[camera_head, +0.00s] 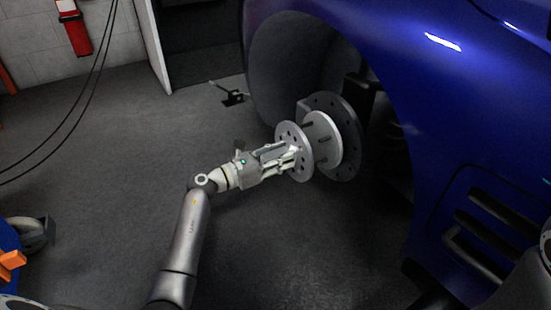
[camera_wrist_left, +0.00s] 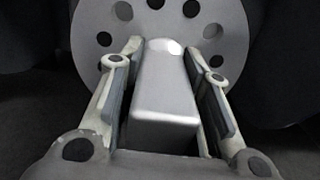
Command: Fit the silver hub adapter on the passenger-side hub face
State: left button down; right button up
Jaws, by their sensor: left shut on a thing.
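The silver hub adapter (camera_head: 293,135) is a round plate with a ring of holes. In the left wrist view the adapter (camera_wrist_left: 232,20) fills the top, with a block-like grip (camera_wrist_left: 165,90) running from it towards me. My left gripper (camera_head: 294,156) has its fingers on either side of that grip and is shut on it; the gripper also shows in the left wrist view (camera_wrist_left: 168,62). The hub face (camera_head: 325,139), with studs standing out, is just right of the adapter, in front of a dark drilled disc (camera_head: 345,113). A gap shows between adapter and hub face. My right gripper is not in view.
The blue car body (camera_head: 450,90) and its wheel arch surround the hub above and to the right. A small dark item (camera_head: 233,97) lies on the floor behind. A blue object with a wheel (camera_head: 30,234) stands at the left edge. The floor between is clear.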

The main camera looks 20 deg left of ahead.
aim_at(263, 163)
pick_arm(q)
jog(key=shift+r+b+x, duration=0.2)
jog(key=shift+b+x, duration=0.2)
jog(key=shift+x, duration=1.55)
jog(key=shift+b+x, duration=0.9)
jog(key=shift+x, duration=1.45)
jog(key=c, duration=1)
grip_release()
jog(key=shift+o, duration=0.2)
jog(key=v, duration=1.2)
jog(key=shift+f, duration=0.1)
